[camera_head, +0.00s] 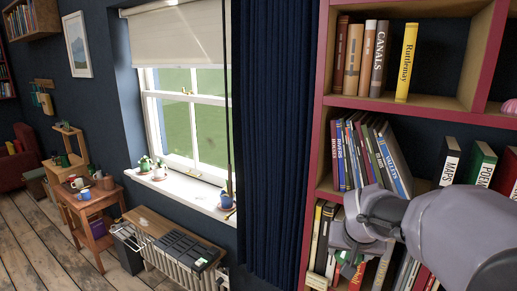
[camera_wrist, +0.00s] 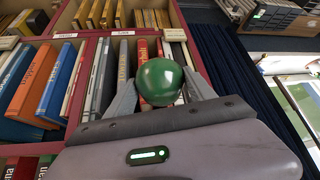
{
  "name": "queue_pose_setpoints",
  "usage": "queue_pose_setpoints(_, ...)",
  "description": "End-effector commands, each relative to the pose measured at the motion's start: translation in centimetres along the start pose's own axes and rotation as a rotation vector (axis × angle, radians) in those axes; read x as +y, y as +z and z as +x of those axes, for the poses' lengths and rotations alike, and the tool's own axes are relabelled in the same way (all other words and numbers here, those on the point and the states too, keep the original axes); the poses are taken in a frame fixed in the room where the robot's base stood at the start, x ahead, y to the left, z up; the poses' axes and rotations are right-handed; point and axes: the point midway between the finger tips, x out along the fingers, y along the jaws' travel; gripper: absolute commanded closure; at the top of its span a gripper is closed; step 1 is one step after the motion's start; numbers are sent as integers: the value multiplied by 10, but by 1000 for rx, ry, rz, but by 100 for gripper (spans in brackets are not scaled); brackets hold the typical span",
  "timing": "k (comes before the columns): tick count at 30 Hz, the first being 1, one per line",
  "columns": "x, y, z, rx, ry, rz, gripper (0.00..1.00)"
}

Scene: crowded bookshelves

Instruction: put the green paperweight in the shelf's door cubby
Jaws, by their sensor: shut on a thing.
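The green paperweight (camera_wrist: 160,80) is a glossy round ball in the wrist view. My gripper (camera_wrist: 160,92) is shut on it, with one grey finger on each side. In the head view my gripper is at the lower right, in front of the shelf, and largely hidden by my own arm. The shelf (camera_head: 325,100) has a dark red frame and tan inner boards. I cannot pick out a cubby with a door in either view.
Books crowd the shelf, including a yellow book (camera_head: 406,62) on an upper level and an orange book (camera_wrist: 34,82) beside my gripper. A dark blue curtain (camera_head: 265,130) hangs left of the shelf. A radiator (camera_head: 185,262) stands below the window. Wooden floor (camera_head: 40,240) is open at the left.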

Motion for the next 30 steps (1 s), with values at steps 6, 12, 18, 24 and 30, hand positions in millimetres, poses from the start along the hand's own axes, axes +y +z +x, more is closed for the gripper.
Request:
queue_pose_setpoints(6,-34,134,148,-6,-92,-144,95)
queue_pose_setpoints(12,-54,219,218,-3,-151,-235,95)
queue_pose_setpoints(18,-59,239,229,2,-168,-263,95)
queue_pose_setpoints(24,-60,239,228,3,-169,-263,95)
queue_pose_setpoints(30,-60,239,228,2,-169,-263,95)
